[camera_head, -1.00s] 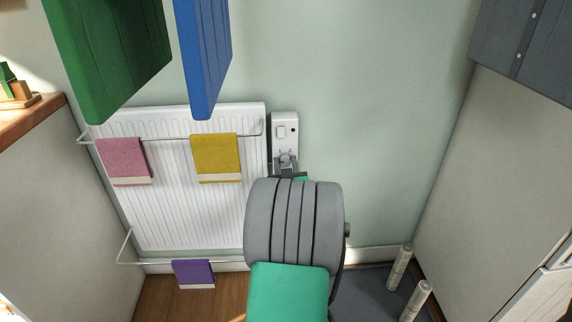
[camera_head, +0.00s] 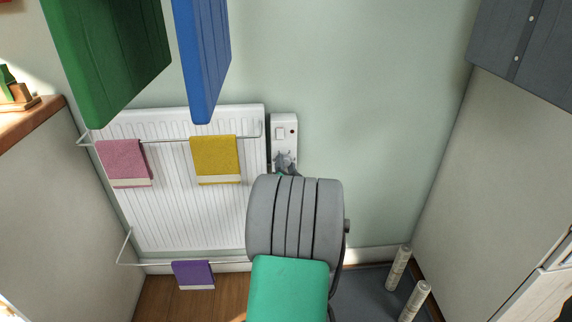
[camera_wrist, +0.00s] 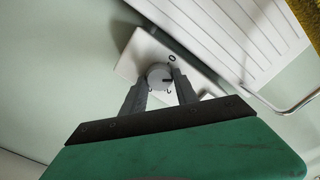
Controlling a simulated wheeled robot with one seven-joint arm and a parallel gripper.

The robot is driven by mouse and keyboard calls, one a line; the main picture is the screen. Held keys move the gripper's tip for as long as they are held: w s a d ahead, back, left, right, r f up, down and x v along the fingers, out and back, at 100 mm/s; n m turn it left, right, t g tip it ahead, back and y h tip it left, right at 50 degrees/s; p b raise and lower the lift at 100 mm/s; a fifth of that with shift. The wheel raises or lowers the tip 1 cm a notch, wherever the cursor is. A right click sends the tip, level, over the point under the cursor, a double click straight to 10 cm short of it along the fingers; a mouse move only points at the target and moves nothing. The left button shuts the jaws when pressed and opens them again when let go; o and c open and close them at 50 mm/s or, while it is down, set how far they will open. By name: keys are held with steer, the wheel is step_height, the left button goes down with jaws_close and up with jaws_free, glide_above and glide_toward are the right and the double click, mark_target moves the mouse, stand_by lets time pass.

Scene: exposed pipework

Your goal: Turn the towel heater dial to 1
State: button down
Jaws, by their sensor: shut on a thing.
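The towel heater's white control box (camera_head: 280,132) is on the wall right of the radiator, with a switch and a small dark red light near its top. Its round pale dial (camera_wrist: 157,72) shows in the wrist view, between the two grey fingers of my gripper (camera_wrist: 160,78). The fingers are shut on the dial's sides. A dark 0 is printed on the box just above and right of the dial. A short dark mark shows on the dial's right side; other markings are too small to read. In the head view my gripper (camera_head: 286,162) hides the dial.
The white radiator (camera_head: 180,220) has rails carrying pink (camera_head: 122,160), yellow (camera_head: 215,155) and purple (camera_head: 192,272) towels. Green (camera_head: 108,60) and blue (camera_head: 203,60) panels hang at upper left. Two pale pipe stubs (camera_head: 399,267) stand at lower right. The wall right of the box is clear.

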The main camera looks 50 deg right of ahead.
steer(key=shift+m, duration=0.6)
steer(key=c, duration=0.9)
jaws_free()
steer(key=shift+c, duration=0.2)
steer(key=v, duration=0.8)
steer(key=shift+p, duration=0.45)
